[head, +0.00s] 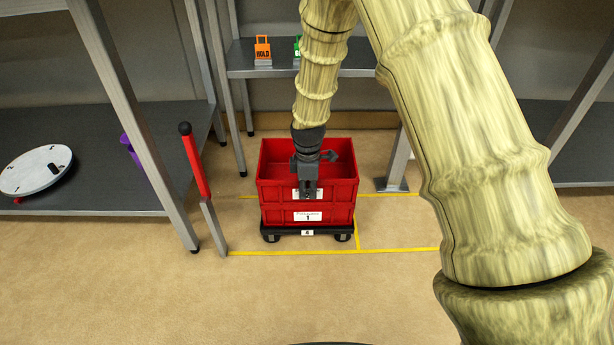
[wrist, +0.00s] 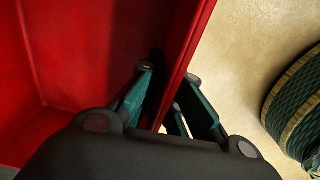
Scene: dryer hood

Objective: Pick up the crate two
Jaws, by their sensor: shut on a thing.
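Two red crates are stacked on a low black dolly (head: 270,232) in the head view. The upper crate (head: 275,192) is open and its inside looks empty. Its front label is largely hidden behind my gripper, so I cannot read its number. The lower crate (head: 340,215) carries a label reading 1. My gripper (head: 309,195) is at the middle of the upper crate's front wall. In the wrist view, my gripper's fingers (wrist: 172,108) are on both sides of the upper crate's wall (wrist: 190,40), shut on it. I see no clear gap between the two crates.
A red-handled post (head: 194,165) stands left of the crates. Grey shelving (head: 110,180) is at the left, holding a round white disc (head: 36,170). Yellow floor lines surround the dolly. The floor in front is clear.

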